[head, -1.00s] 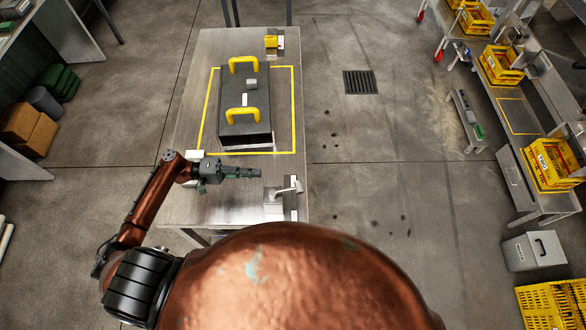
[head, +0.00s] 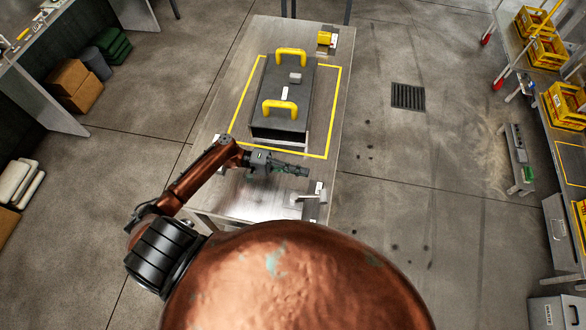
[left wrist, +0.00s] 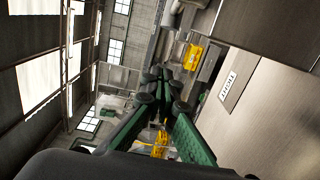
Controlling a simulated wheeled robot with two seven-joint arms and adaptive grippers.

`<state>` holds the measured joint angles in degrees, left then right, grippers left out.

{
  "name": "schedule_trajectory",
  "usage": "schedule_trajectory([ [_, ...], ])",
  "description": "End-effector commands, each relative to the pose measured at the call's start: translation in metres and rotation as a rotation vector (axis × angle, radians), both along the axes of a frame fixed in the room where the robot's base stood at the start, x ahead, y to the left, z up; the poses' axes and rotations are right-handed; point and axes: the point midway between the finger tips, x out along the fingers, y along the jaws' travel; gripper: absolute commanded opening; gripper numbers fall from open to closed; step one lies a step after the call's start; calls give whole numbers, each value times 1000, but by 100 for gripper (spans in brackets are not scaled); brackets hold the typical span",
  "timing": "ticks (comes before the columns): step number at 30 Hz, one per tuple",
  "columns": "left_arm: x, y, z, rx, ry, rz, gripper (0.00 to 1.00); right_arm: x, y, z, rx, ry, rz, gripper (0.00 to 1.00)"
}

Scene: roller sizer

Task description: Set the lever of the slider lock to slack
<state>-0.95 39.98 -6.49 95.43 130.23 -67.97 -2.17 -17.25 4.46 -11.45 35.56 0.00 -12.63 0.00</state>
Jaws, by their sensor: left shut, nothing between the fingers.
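The slider lock is probably the small grey-white fixture with a pale lever (head: 310,196) near the table's front right edge. Its lever setting is too small to read. My left gripper (head: 306,172) is shut and empty, just beyond the lever in the picture, with a small gap between them there. In the left wrist view its green fingers (left wrist: 168,95) are together. A white label (left wrist: 230,90) there seems to read TIGHT, on a pale flat surface. The lever cannot be made out in that view. My right gripper is not in view.
A dark case (head: 282,105) with two yellow handles sits inside a yellow outline on the metal table (head: 236,85). A rack with yellow crates (head: 566,105) is at right. The floor between is clear.

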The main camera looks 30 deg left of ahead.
Motion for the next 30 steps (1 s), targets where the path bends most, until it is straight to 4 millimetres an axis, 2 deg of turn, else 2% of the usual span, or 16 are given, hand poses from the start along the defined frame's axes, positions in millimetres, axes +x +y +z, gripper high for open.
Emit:
schedule_trajectory([
  [3,6,-25,3,-1,-1,0,0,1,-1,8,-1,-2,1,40],
  [7,10,-48,2,0,1,1,0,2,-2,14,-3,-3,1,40],
  [10,-7,-53,2,0,2,1,0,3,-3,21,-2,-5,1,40],
  [15,-21,-61,1,1,1,2,0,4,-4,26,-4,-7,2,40],
  [30,-24,-65,-1,-1,0,-8,0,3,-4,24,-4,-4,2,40],
])
